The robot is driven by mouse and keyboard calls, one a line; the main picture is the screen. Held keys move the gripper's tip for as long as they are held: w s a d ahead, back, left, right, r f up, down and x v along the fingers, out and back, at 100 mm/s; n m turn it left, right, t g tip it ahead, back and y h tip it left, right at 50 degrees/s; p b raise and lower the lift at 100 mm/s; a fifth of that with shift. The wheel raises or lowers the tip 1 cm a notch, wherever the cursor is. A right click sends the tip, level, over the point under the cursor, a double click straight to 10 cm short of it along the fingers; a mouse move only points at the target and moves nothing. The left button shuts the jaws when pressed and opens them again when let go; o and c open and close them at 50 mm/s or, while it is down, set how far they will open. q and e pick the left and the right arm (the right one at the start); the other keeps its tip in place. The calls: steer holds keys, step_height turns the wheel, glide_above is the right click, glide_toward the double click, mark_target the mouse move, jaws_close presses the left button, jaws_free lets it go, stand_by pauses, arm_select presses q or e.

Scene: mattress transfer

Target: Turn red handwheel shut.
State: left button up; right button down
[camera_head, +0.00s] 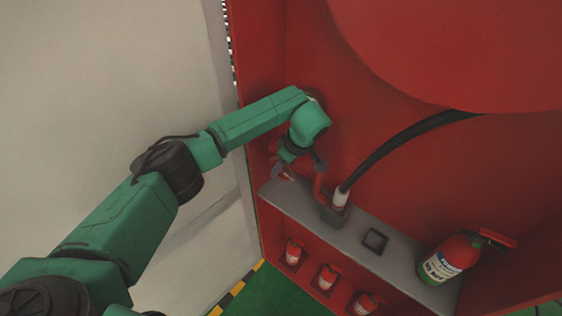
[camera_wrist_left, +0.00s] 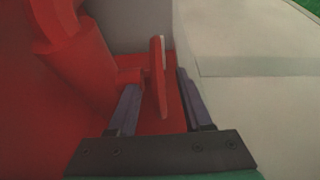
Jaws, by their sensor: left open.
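The red handwheel (camera_wrist_left: 157,72) shows nearly edge-on in the left wrist view, on a short stem from a red pipe (camera_wrist_left: 78,65). My left gripper (camera_wrist_left: 158,84) is open, with one finger on each side of the wheel's rim. Gaps show between the rim and both fingers, and I cannot tell whether either touches it. In the head view my left gripper (camera_head: 281,168) reaches down at the left end of the grey shelf. There the wheel is mostly hidden by the gripper and wrist. My right gripper is in neither view.
The red cabinet holds a large red reel (camera_head: 460,45) with a black hose (camera_head: 405,137). A fire extinguisher (camera_head: 450,260) stands at the right of the grey shelf (camera_head: 340,238). Several small extinguishers sit below. A pale wall (camera_head: 90,90) is on the left.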

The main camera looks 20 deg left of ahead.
arm_select(q)
steer(key=shift+a, duration=0.1)
jaws_close()
steer(key=shift+w+a+f+g+h+b, duration=0.1)
steer(key=shift+f+g+h+b, duration=0.25)
steer(key=shift+h+b, duration=0.75)
steer(key=shift+b, duration=0.15)
steer(key=shift+r, duration=0.15)
steer(key=shift+r+h, duration=0.1)
steer(key=shift+h, duration=0.2)
jaws_free()
